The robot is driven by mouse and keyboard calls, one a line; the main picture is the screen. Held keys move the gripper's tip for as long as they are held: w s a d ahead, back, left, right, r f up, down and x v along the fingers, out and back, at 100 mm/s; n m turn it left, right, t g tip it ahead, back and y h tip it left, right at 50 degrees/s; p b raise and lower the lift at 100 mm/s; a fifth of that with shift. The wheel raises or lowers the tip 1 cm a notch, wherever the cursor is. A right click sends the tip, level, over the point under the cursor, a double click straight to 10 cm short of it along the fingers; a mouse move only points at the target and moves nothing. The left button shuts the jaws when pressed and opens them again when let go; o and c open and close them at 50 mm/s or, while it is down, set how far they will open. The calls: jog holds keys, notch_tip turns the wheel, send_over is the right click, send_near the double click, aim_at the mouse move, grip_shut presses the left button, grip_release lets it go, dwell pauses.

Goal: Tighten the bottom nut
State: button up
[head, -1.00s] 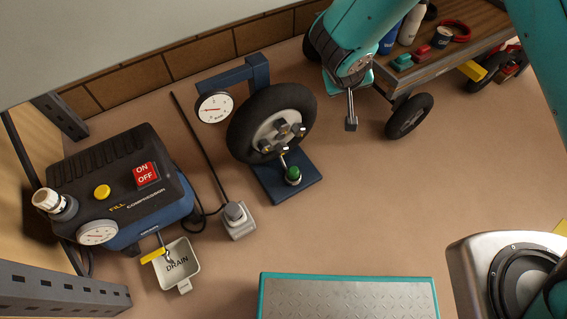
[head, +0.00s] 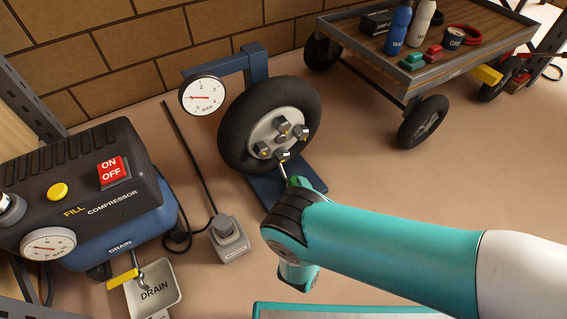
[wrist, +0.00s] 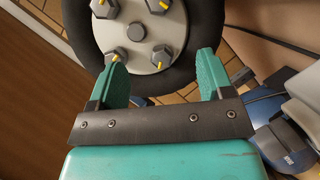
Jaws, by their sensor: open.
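The wheel (head: 230,125) stands upright on a blue stand, with several dark hex nuts around its grey hub. The bottom nut (head: 283,157) shows just above the end of my arm in the head view. In the wrist view the hub (wrist: 137,32) carries several nuts with yellow marks; I cannot tell which is the bottom one. My gripper (wrist: 160,64) is open and empty, its two green fingers apart and pointed at the hub. A nut (wrist: 160,56) appears between them, not gripped. The fingers are mostly hidden in the head view behind my wrist.
A gauge (head: 203,95) hangs left of the wheel on the blue frame. The compressor (head: 85,195) is at the left, with a drain tray (head: 153,291) in front. A cart (head: 385,75) with bottles stands at the back right. A small grey box (head: 228,240) sits on the floor.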

aim_at(284, 159)
jog(key=b+x, duration=1)
jog(key=x, duration=0.5)
jog(key=shift+w+d+f+b, duration=0.1)
jog(key=shift+f+b, duration=0.05)
jog(key=shift+b, duration=0.2)
jog(key=shift+w, duration=0.5)
jog(key=c, duration=0.9)
